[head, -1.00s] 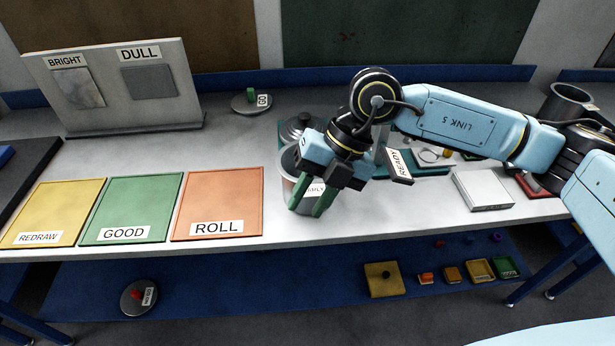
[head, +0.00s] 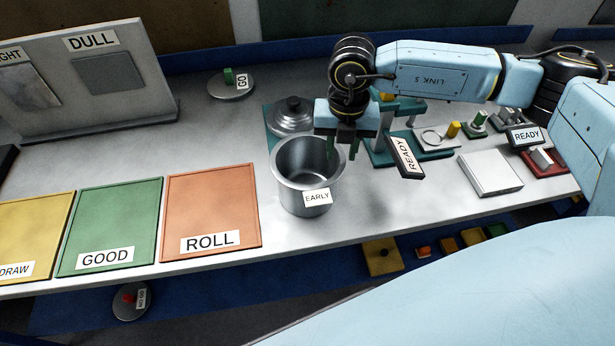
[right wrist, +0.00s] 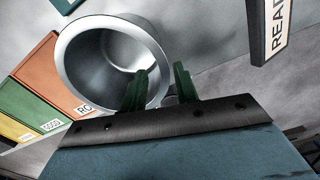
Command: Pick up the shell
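The shell appears as an open grey metal pot (head: 291,194) with an EARLY label, upright on the bench right of the ROLL mat. It also shows in the right wrist view (right wrist: 88,58), and its inside looks empty. My right gripper (head: 343,152) is at the pot's right rim, pointing down. In the right wrist view its green fingers (right wrist: 159,82) are apart with nothing held between them. One finger overlaps the pot's mouth and the other is outside the rim; whether they touch the wall I cannot tell. My left gripper is not in view.
A lidded dish (head: 291,117) stands just behind the pot. A teal stand (head: 380,155) with a READY sign (head: 407,158) is close on the right. A white block (head: 490,173) lies further right. The orange ROLL mat (head: 212,205) lies flat to the left.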

